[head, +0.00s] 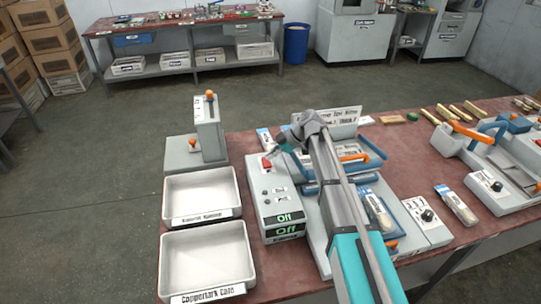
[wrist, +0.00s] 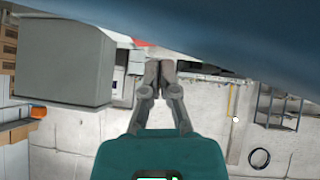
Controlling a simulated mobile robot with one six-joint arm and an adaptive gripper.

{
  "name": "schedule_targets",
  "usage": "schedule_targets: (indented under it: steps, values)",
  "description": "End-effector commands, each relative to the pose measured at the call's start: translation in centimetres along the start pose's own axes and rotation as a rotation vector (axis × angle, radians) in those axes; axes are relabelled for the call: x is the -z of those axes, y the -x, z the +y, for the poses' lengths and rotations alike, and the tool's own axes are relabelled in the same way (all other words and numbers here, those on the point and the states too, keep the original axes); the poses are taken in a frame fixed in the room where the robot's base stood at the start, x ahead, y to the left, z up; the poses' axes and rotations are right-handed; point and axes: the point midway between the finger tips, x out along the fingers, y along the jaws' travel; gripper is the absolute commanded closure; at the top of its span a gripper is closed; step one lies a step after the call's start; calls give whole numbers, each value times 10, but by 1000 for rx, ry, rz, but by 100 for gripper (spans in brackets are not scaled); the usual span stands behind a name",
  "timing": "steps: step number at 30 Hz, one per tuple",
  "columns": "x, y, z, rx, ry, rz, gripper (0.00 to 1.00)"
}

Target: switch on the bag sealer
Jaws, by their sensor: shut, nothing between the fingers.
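A grey control box (head: 258,205) stands on the red bench, with a red switch (head: 267,163) near its far end. Two green displays (head: 288,224) on it read "Off". The small labels are too blurred to tell which one names the bag sealer. My gripper (head: 279,150) is just above and right of the red switch; I cannot tell if it touches. In the wrist view my gripper (wrist: 160,72) has its two fingers together with nothing between them. A bit of red (wrist: 141,43) shows beyond the fingertips.
A grey upright device with an orange knob (head: 208,122) stands left of the box. Two white trays (head: 203,194) lie along the left edge. Blue-handled equipment (head: 372,147) and packed spoons (head: 456,205) lie right of my arm. The floor at left is clear.

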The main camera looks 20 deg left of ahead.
Motion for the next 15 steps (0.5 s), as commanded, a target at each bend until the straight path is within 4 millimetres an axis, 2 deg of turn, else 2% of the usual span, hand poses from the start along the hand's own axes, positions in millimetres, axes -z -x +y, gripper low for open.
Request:
schedule_targets:
  steps: [9,15]
  values:
    - [21,22,1,0,0,0,100]
    - [20,45,2,-1,-1,-1,100]
